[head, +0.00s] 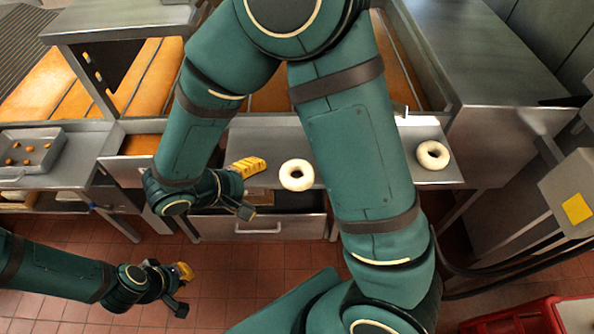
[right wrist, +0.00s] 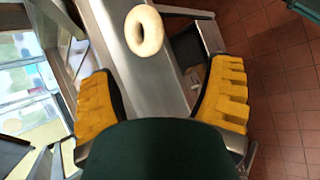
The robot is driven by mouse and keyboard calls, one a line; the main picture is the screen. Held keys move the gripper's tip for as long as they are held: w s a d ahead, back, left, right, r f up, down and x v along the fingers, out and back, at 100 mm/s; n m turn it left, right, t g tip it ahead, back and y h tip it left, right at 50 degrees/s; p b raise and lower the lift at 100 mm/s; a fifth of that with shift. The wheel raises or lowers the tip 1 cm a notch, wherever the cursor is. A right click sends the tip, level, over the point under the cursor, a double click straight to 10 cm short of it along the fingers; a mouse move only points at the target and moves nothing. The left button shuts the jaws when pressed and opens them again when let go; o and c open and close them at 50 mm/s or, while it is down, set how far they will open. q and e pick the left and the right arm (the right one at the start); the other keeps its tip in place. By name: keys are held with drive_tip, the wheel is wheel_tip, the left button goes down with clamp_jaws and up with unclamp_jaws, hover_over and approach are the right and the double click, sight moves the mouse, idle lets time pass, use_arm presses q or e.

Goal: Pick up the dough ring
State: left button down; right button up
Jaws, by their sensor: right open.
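A pale dough ring (head: 297,162) lies on the narrow metal shelf (head: 325,178) in the head view. A second dough ring (head: 432,144) lies farther right on the same shelf, beyond my right arm. My right gripper (head: 252,188) is open and empty, just left of the nearer ring, with yellow-padded fingers. In the right wrist view one ring (right wrist: 134,32) lies ahead of the open fingers (right wrist: 163,75), apart from them; it appears to be the nearer one. My left gripper (head: 184,290) is over the floor at lower left, its fingers apart and empty.
A drawer (head: 262,228) stands partly open below the shelf. Orange conveyor-like surfaces (head: 150,75) lie behind it. A tray (head: 38,150) with small pieces is at left. A red crate (head: 515,318) is at lower right.

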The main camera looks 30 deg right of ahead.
sight(288, 182)
drive_tip(key=x, duration=0.8)
drive_tip(key=shift+w+d, duration=0.15)
drive_tip(key=shift+d, duration=0.1)
drive_tip(key=shift+w+d+r+x, duration=0.1)
drive_tip(key=shift+x, duration=0.75)
drive_tip(key=shift+w+d+r+x, duration=0.1)
drive_tip(key=shift+x, duration=0.8)
drive_tip(key=shift+w+r+x, duration=0.1)
drive_tip(key=shift+w+x, duration=0.05)
drive_tip(key=shift+x, duration=0.7)
clamp_jaws()
